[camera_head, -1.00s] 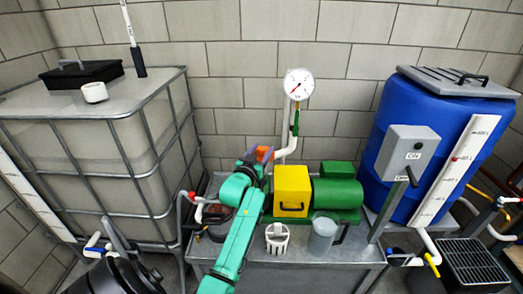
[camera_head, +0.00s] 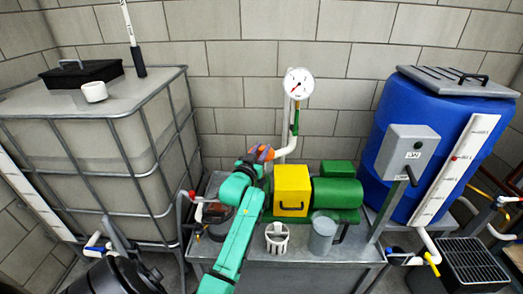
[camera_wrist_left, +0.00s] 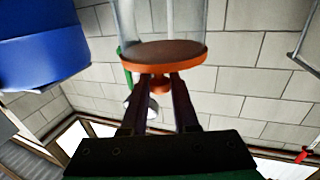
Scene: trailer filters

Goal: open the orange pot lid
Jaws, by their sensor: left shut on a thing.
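The orange lid (camera_wrist_left: 165,62) is a round disc with a brownish flat face and a small knob. In the left wrist view, the fingers of my left gripper (camera_wrist_left: 160,88) are shut on its knob. In the head view, my left gripper (camera_head: 258,155) shows above the back of the metal bench, with orange of the lid (camera_head: 267,152) beside its purple fingers. A dark pot-like vessel (camera_head: 217,213) stands on the bench left of my arm, partly hidden by it. I cannot tell whether it is the lid's pot. My right gripper is not in view.
A yellow box (camera_head: 292,180) and a green motor (camera_head: 337,194) stand right of my arm. A white strainer (camera_head: 277,239) and a grey cup (camera_head: 322,235) are in front. A gauge (camera_head: 299,83) on a pipe rises behind. A caged tank (camera_head: 130,160) and blue barrel (camera_head: 405,130) flank the bench.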

